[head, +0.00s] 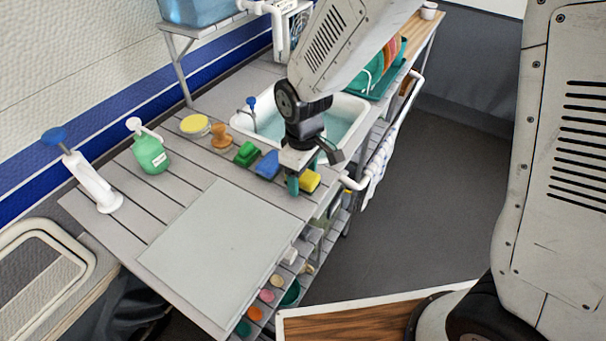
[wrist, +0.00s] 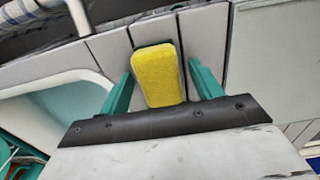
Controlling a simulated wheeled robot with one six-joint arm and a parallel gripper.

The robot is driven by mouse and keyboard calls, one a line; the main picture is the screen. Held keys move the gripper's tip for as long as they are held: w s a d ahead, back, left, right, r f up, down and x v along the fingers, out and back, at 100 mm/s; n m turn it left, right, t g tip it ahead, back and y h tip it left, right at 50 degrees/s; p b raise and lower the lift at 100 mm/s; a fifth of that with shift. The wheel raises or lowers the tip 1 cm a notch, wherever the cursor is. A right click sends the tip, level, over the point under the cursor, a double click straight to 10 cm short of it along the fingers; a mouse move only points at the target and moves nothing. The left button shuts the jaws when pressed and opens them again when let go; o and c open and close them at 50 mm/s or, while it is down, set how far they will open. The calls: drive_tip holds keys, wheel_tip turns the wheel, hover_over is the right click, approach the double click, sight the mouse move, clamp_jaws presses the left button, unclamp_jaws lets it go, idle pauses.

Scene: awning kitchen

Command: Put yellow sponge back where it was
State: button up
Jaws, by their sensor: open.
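The yellow sponge (head: 310,181) rests on the slatted counter near its front edge, in front of the sink. It also shows in the wrist view (wrist: 157,75), lying between the two green fingers. My gripper (head: 301,183) is open and low over the counter at the sponge. In the wrist view my gripper (wrist: 163,88) has one finger on each side of the sponge, with a gap visible on both sides. The sponge's near end is hidden by the gripper body in the wrist view.
A blue sponge (head: 267,164), a green sponge (head: 246,154) and a brown brush (head: 220,136) stand in a row left of my gripper. The sink (head: 262,119) is behind it. A grey board (head: 215,245) covers the near counter. A white rail (head: 390,140) runs along the front edge.

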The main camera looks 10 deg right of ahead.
wheel_tip(320, 180, up, 12)
idle(0.4)
drive_tip(key=s+d+r+m, duration=0.3)
drive_tip(key=s+d+r, duration=0.1)
drive_tip(key=d, duration=0.2)
drive_tip(key=s+d+r+m, duration=0.2)
drive_tip(key=s+d+r, duration=0.2)
drive_tip(key=d, duration=0.3)
drive_tip(key=s+d+r+m+t, duration=0.1)
drive_tip(key=s+d+m, duration=0.4)
drive_tip(key=s, duration=0.6)
drive_tip(key=d+r, duration=0.1)
drive_tip(key=d, duration=0.1)
drive_tip(key=shift+s+d+r, duration=0.2)
drive_tip(key=shift+s+d, duration=0.05)
drive_tip(key=shift+d, duration=0.1)
